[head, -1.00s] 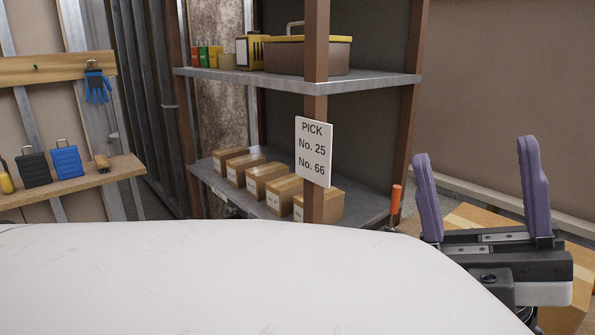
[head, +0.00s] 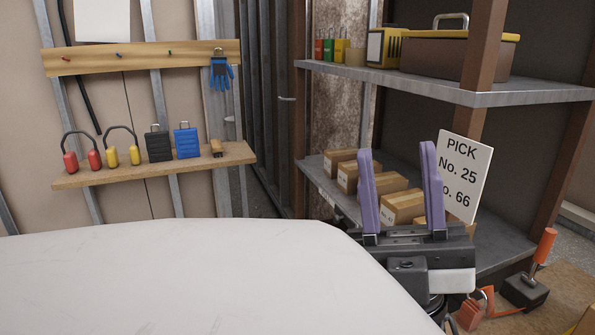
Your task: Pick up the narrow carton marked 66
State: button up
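Several brown cartons stand in a row on the lower shelf, among them a far one (head: 341,158) and a nearer one (head: 404,206). Their white labels are too small to read surely, so I cannot tell which is marked 66. A sign (head: 464,172) on the shelf post reads PICK, No. 25 and No. 66, its last line partly covered. My gripper (head: 397,150) has two purple fingers, wide apart and pointing up, with nothing between them. It is in front of the shelf in the head view and hides parts of the cartons.
The grey upper shelf (head: 450,85) holds a toolbox (head: 455,58) and small coloured boxes. An orange-handled tool (head: 545,245) stands right of my gripper. A wooden wall ledge (head: 150,168) at left holds ear defenders and cases.

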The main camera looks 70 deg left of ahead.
aim_at(348, 172)
jog(key=u, duration=1.4)
jog(key=i+l+u, duration=0.15)
jog(key=u, duration=0.2)
jog(key=l+u, duration=0.4)
jog(key=i+l, duration=0.2)
jog(key=l, duration=0.2)
jog(key=i+j+z, duration=0.2)
jog(key=i+j, duration=0.15)
jog(key=j, duration=0.25)
jog(key=i+j+z, duration=0.1)
jog(key=j, duration=0.25)
jog(key=i+j+z, duration=0.25)
jog(key=j, duration=0.45)
jog(key=i+j+z, duration=0.1)
jog(key=i+j, duration=0.25)
jog(key=j, duration=0.45)
jog(key=i+j+z, duration=0.15)
jog(key=j, duration=0.45)
jog(key=l, duration=0.25)
jog(key=z, duration=0.05)
